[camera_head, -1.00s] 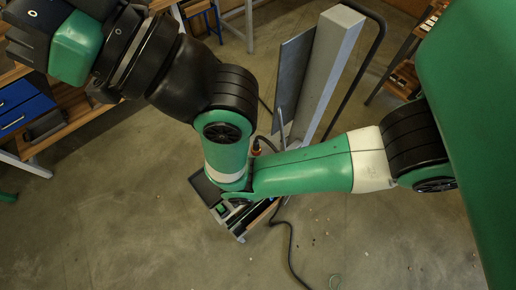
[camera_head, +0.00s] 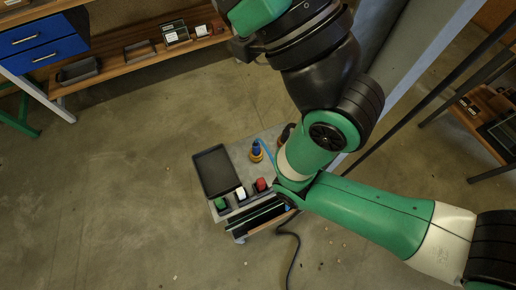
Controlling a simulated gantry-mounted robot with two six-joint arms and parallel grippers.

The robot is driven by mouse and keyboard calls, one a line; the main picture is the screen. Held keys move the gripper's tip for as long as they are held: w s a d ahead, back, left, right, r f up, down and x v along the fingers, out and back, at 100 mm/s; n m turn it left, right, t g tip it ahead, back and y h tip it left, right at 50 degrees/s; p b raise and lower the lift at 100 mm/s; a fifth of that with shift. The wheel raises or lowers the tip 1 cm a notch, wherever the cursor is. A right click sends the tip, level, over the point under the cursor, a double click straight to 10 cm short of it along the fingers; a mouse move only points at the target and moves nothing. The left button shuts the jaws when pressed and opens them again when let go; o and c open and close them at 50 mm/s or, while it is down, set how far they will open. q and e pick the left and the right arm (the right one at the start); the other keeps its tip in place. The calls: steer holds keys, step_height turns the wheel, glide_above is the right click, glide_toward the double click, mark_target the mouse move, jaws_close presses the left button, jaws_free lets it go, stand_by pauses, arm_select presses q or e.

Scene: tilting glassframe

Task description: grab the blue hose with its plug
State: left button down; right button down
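The blue hose (camera_head: 265,146) shows as a short length on the grey top of a small cart (camera_head: 240,150). At its left end is a plug (camera_head: 256,151) with a yellow lower part and a blue upper part. The hose's right side runs behind one of my green arm links, so the rest of it is hidden. No gripper fingers show in the head view, so neither gripper's place relative to the plug can be seen.
The cart also carries a black tray (camera_head: 202,178) and small green (camera_head: 220,203), white (camera_head: 241,193) and red (camera_head: 261,185) items. A dark object (camera_head: 286,133) is partly hidden by my arm. A black cable (camera_head: 295,251) lies on the floor. Open floor is at left.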

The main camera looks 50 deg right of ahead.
stand_by(0.4)
arm_select(q)
steer(key=c, duration=0.6)
jaws_free()
